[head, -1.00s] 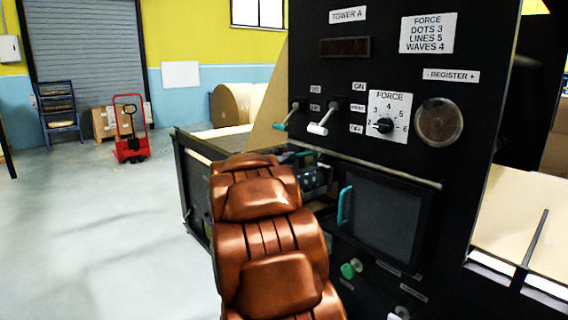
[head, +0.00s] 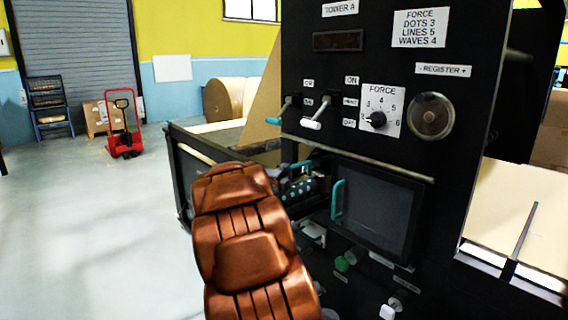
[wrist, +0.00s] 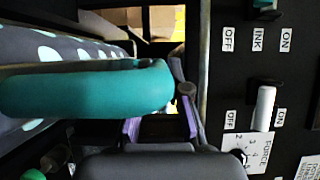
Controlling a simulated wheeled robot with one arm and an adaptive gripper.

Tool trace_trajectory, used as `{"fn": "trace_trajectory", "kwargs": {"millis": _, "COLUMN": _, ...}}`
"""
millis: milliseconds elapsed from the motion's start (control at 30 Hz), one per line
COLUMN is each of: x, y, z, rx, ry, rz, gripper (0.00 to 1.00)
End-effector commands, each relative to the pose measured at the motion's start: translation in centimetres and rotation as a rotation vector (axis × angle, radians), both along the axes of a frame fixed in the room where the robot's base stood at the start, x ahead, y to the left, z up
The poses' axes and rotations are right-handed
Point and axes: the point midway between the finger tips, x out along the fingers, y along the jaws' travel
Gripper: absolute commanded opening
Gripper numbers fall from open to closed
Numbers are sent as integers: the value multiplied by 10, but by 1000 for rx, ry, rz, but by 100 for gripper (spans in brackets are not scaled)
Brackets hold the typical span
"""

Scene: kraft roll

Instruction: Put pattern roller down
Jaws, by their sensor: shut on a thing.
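The pattern roller (wrist: 45,55), dark grey with pale dots, lies across the left of the wrist view. A thick teal handle (wrist: 85,90) runs in front of it. My gripper (wrist: 160,125) is at the handle's right end and is shut on the roller; the exact contact is hard to see. In the head view the dotted roller (head: 302,189) shows beyond my brown arm, low beside the black press tower. My arm hides most of the gripper there. I cannot tell whether the roller touches a support.
The tower panel (head: 340,75) carries ink levers, a force dial (head: 377,119) and a force label (head: 420,28). A dark window with a teal handle (head: 338,200) is right of the roller. A red pallet truck (head: 124,140) stands far left on open floor.

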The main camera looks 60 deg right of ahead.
Motion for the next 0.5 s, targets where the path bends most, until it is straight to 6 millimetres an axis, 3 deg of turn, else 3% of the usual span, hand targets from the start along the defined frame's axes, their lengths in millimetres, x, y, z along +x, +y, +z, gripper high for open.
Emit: {"fn": "trace_trajectory", "kwargs": {"millis": 500, "x": 0, "y": 0, "z": -6, "rx": -7, "ry": -5, "rz": 0, "gripper": 0}}
